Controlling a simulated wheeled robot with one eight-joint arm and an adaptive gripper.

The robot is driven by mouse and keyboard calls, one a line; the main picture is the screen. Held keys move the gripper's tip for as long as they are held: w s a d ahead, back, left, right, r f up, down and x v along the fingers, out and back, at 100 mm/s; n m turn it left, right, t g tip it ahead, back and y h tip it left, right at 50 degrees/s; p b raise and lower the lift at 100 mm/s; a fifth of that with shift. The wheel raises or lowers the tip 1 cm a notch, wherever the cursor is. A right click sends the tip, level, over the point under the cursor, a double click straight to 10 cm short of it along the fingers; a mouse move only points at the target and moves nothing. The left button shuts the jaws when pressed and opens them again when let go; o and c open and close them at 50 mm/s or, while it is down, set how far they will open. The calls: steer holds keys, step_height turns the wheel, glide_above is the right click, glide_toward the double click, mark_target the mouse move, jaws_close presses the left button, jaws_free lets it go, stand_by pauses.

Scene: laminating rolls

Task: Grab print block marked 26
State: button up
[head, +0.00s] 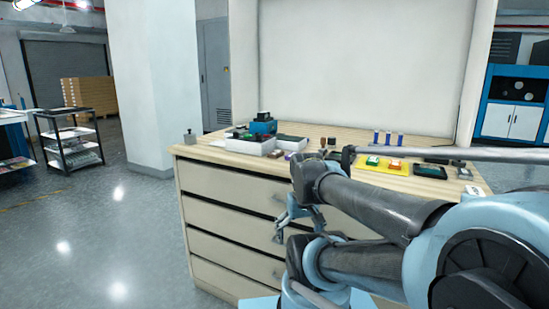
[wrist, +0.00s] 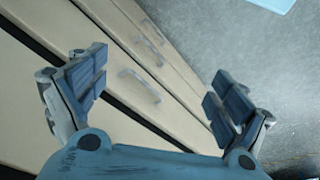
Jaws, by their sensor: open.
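My gripper (wrist: 158,88) is open and empty in the wrist view, its two dark-padded fingers spread wide in front of the drawer fronts. In the head view my gripper (head: 297,222) is partly hidden by my arm and sits below the worktop's front edge, apart from the things on top. Several small blocks lie on the worktop, among them dark brown ones (head: 328,142) near the middle and a brownish one (head: 276,154) by the front edge. No number 26 is readable, so I cannot tell which is the print block.
The wooden-topped drawer cabinet (head: 222,200) stands ahead. On it are a teal device (head: 262,125), white boxes (head: 250,145), blue-and-white cylinders (head: 388,138), a yellow tray (head: 369,167) and a black tray (head: 430,172). A white panel (head: 350,65) stands behind. Open floor (head: 100,235) lies left.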

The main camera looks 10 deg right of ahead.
steer(key=w+r+n+g, duration=0.1)
steer(key=w+r+n, duration=0.1)
steer(key=w+r, duration=0.65)
steer(key=w+r+n, duration=0.2)
steer(key=w+r, duration=0.4)
steer(key=r, duration=0.5)
steer(key=w+a+r+n+g, duration=0.1)
steer(key=w+r+n, duration=0.2)
steer(key=w+r, duration=0.55)
steer(key=w+a+r+n, duration=0.1)
steer(key=w+r+n, duration=0.3)
steer(key=w, duration=0.8)
steer(key=m, duration=0.1)
glide_above(276, 152)
steer(key=f, duration=1)
steer(key=shift+s+a+f, duration=0.1)
steer(key=shift+s+a, duration=0.05)
steer(key=shift+a, duration=0.15)
steer(key=f, duration=0.3)
steer(key=shift+w+d+f, duration=0.25)
steer(key=shift+f, duration=0.8)
